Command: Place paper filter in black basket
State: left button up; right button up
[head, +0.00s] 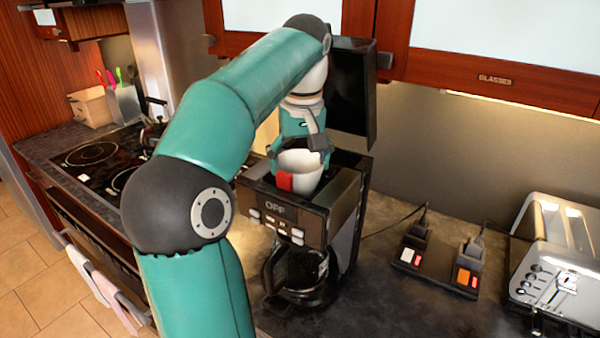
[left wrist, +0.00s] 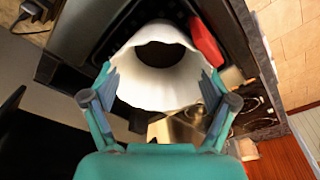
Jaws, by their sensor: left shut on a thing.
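The white paper filter (head: 303,170) is a fluted cup over the top of the coffee maker (head: 290,215). My left gripper (head: 302,149) is above the machine, shut on the filter. In the left wrist view, the fingers (left wrist: 160,98) sit at either side of the white filter (left wrist: 157,90), which has a dark middle. A red piece (head: 285,181) shows against the filter's front; it also shows beside the filter in the left wrist view (left wrist: 206,40). The black basket cannot be made out clearly; I cannot tell whether the filter touches it. My right gripper is not in view.
The coffee maker's black lid (head: 352,92) stands open behind my left gripper, under the cabinets. A glass carafe (head: 300,272) sits below. A power strip (head: 437,262) and a toaster (head: 560,262) are to the right; a cooktop (head: 95,158) is to the left.

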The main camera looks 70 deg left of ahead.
pick_arm(q)
jog(key=shift+f, duration=0.85)
jog(key=shift+f, duration=0.2)
jog(key=o, duration=0.7)
jog(key=shift+r, duration=0.1)
jog(key=shift+r, duration=0.2)
jog(key=r+p, duration=0.1)
jog(key=r, duration=0.3)
jog(key=d+r+p, duration=0.1)
jog(key=r, duration=0.2)
jog(key=r+p, duration=0.1)
jog(key=r, duration=0.3)
jog(key=shift+d+r, duration=0.35)
jog(key=shift+d, duration=0.05)
